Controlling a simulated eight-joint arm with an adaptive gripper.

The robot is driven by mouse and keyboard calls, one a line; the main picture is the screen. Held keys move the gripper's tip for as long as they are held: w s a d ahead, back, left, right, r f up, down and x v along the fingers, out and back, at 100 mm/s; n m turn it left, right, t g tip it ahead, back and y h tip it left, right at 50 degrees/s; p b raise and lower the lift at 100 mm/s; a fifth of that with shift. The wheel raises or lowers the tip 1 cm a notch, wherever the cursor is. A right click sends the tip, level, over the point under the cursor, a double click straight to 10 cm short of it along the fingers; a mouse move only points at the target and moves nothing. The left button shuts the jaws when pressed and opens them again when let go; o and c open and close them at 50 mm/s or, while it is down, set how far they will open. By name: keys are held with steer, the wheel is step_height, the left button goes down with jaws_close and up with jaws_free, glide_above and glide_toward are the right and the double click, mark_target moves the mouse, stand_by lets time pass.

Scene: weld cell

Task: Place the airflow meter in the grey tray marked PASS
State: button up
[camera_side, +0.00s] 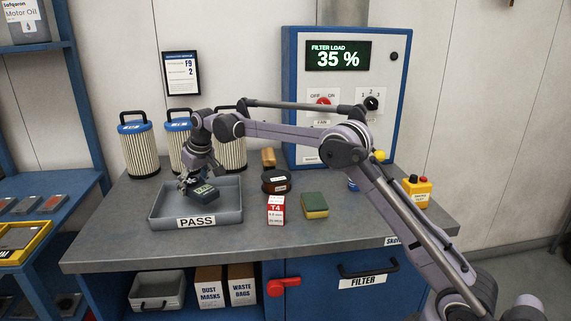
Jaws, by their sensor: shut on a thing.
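The grey tray (231,215) marked PASS stands at the left front of the bench, with its label on the front wall. My gripper (193,185) reaches down over the tray's left half, fingers shut on a dark device with a small display, the airflow meter (205,194). The meter is tilted a little and is inside the tray's outline. I cannot tell whether it touches the tray floor. The gripper's fingers are small here and partly hidden by the meter.
Several pleated filter cartridges (139,150) stand behind the tray. A red and white T4 box (276,210), a dark round container (276,182) and a green and yellow sponge (314,206) lie to its right. A blue control panel (301,90) stands at the back.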

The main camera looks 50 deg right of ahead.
mark_target(204, 189)
steer(key=shift+f, duration=1.8)
steer(key=shift+f, duration=0.1)
steer(key=o, duration=1.3)
steer(key=shift+o, duration=0.2)
steer(key=v, duration=1.2)
steer(key=s+a+r+t, duration=0.2)
steer(key=s, duration=2.4)
steer(key=s+f, duration=0.8)
steer(key=s, duration=0.2)
steer(key=shift+s+a+t, duration=0.25)
steer(key=shift+t, duration=0.05)
